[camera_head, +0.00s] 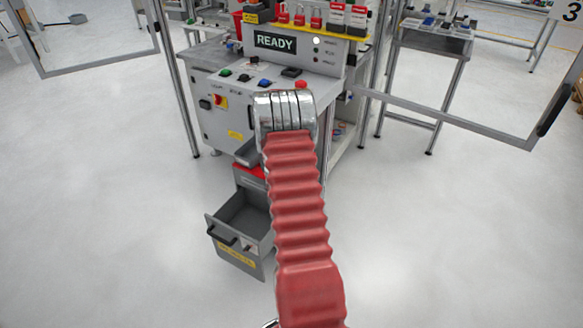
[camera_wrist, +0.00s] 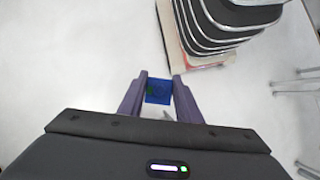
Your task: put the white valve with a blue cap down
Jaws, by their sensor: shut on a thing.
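In the wrist view my gripper (camera_wrist: 160,90) is shut on the white valve with a blue cap. The blue cap (camera_wrist: 158,92) shows between the two purple-grey fingers. A small pale part of the valve seems to show just below the cap; the rest is hidden. The held valve is over pale floor, touching nothing else that I can see. In the head view my red-sleeved arm reaches forward toward the workstation, and the gripper and valve are hidden.
The grey workstation (camera_head: 222,118) with a READY display stands ahead. A grey drawer (camera_head: 215,247) below it is open. Framed panels stand left and right. A side table (camera_head: 432,42) with small items is at the back right. The floor (camera_head: 450,230) around is clear.

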